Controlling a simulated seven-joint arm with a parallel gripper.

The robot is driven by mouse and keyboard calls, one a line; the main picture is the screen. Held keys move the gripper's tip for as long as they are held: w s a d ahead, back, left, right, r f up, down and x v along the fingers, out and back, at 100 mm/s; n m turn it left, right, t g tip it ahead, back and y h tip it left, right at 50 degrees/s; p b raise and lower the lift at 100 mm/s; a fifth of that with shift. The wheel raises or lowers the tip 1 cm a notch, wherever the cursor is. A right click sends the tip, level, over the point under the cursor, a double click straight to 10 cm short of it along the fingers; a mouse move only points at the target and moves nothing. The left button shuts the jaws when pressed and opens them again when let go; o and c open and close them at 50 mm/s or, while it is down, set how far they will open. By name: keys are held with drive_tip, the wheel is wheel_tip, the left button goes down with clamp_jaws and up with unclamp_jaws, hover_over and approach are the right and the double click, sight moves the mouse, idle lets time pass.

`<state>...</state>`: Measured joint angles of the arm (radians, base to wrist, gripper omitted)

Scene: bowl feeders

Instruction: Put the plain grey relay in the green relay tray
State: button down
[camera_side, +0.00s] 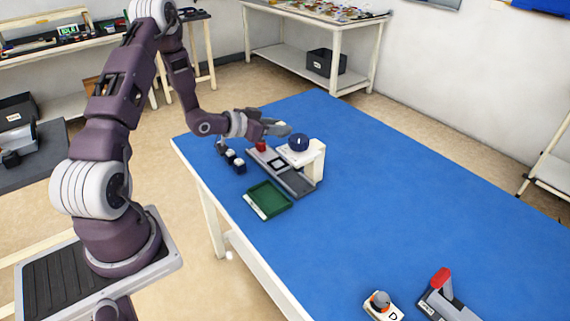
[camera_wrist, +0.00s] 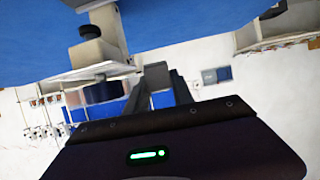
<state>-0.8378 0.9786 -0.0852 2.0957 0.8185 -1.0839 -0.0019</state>
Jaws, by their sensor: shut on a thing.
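My gripper (camera_side: 272,129) is level above the back end of a grey fixture, near the left edge of the blue table. The green relay tray (camera_side: 268,200) lies on the table in front of the fixture and looks empty. Several small dark blocks with pale tops (camera_side: 230,156) stand in a row left of the fixture.
The grey fixture (camera_side: 297,182) has a white bracket (camera_side: 316,160) with a dark blue knob (camera_side: 298,142) close to my gripper. A small red part (camera_side: 261,146) is below the gripper. A red-handled device (camera_side: 440,279) stands at the front. The table's right side is clear.

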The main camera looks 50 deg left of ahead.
drive_tip(key=s+d+r+m+h, duration=0.2)
drive_tip(key=s+d+r, duration=0.1)
drive_tip(key=d+r, duration=0.5)
drive_tip(key=s+d+r+m+h, duration=0.1)
drive_tip(key=s+d+r+h, duration=0.15)
drive_tip(key=d+r, duration=0.65)
drive_tip(key=m+g, duration=0.1)
hover_over(369, 207)
wheel_tip(369, 207, down, 21)
wheel_tip(369, 207, down, 10)
drive_tip(key=shift+f, duration=0.1)
drive_tip(key=c, duration=1.1)
unclamp_jaws()
drive_tip(key=shift+f, duration=0.15)
